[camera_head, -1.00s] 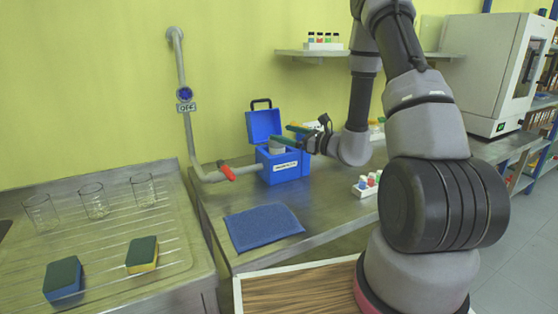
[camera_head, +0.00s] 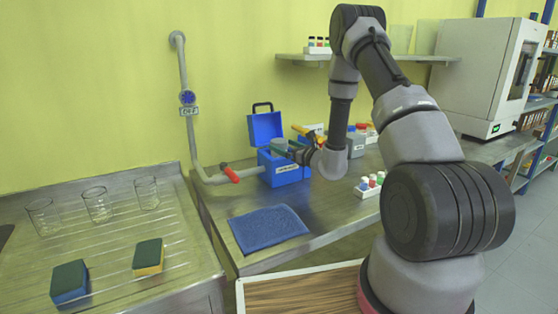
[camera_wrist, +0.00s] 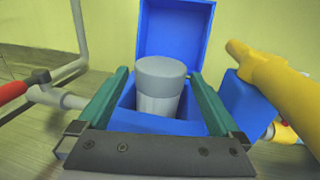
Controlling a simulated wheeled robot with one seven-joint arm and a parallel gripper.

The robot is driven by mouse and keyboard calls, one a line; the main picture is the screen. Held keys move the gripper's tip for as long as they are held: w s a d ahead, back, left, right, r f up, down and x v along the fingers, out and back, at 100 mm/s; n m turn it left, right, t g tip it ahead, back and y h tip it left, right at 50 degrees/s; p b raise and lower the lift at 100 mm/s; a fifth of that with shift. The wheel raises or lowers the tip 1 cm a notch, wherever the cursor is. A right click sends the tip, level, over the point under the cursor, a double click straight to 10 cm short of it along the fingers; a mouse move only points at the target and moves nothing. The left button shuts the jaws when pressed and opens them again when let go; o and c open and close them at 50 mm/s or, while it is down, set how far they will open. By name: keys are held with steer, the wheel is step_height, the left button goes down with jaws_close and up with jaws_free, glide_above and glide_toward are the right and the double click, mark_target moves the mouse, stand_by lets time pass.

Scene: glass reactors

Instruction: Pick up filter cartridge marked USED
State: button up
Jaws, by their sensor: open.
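A grey cylindrical cartridge (camera_wrist: 160,88) with a lighter body stands upright inside an open blue box (camera_wrist: 165,127) in the wrist view. No USED mark is readable on it. The blue box (camera_head: 287,172) stands on the metal bench in the head view, its lid raised at the back and a label on its front. My gripper (camera_wrist: 158,75) is open, with one green finger on each side of the cartridge, apparently apart from it. In the head view my gripper (camera_head: 281,148) is at the box's opening and partly hides the cartridge.
A yellow object (camera_wrist: 270,75) is close to the right finger. A pipe with a red-handled valve (camera_head: 230,173) is left of the box. A blue mat (camera_head: 268,229) lies in front. A rack of small vials (camera_head: 369,185) stands to the right.

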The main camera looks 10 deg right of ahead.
steer(key=shift+x, duration=0.9)
jaws_close()
